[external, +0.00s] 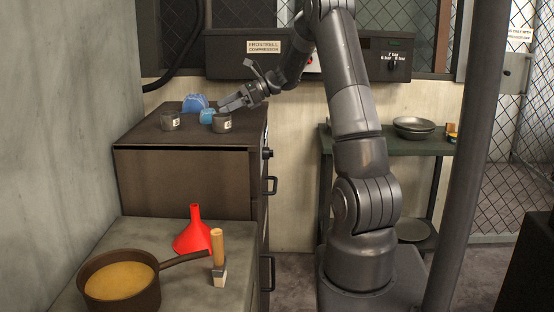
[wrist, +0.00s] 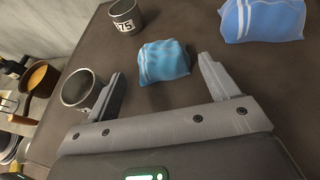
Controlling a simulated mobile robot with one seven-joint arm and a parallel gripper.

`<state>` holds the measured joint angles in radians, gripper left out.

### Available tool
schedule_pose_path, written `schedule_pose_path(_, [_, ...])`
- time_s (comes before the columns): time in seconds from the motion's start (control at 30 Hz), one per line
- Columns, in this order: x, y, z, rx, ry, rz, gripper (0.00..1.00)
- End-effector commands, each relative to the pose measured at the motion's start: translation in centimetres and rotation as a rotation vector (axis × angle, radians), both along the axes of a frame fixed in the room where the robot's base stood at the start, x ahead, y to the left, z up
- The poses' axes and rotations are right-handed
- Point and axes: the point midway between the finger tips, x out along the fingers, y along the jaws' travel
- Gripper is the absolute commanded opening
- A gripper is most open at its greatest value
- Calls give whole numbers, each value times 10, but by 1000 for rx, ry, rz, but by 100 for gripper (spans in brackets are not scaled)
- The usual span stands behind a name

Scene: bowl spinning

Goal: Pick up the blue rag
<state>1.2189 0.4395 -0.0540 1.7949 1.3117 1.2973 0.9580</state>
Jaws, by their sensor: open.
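Two crumpled blue cloths with pale stripes lie on the brown cabinet top (external: 140,139). The smaller, lighter blue rag (external: 207,116) lies near two grey cups; it also shows in the wrist view (wrist: 163,64). The larger, deeper blue rag (external: 194,102) is behind it, at the upper right in the wrist view (wrist: 262,20). My gripper (external: 236,86) is open and empty, above the right part of the cabinet top. In the wrist view my gripper (wrist: 162,68) has the smaller rag showing between and beyond its fingertips, apart from both fingers.
One grey cup (external: 222,123) stands close to my gripper, beside the left finger in the wrist view (wrist: 78,88). Another cup (external: 170,121) stands further left. A red funnel (external: 193,236), a pot (external: 120,280) and a brush (external: 218,260) stand on the lower counter.

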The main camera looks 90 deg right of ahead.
Motion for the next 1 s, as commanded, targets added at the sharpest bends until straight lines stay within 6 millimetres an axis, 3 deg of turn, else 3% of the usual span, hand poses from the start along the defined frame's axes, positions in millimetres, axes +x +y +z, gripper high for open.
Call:
schedule_pose_path(0.5, [55, 12, -23, 0, 1, 1, 80])
schedule_pose_path(0.73, [58, 13, -24, -1, 1, -1, 80])
schedule_pose_path(1.0, [58, 13, -24, -1, 1, 0, 60])
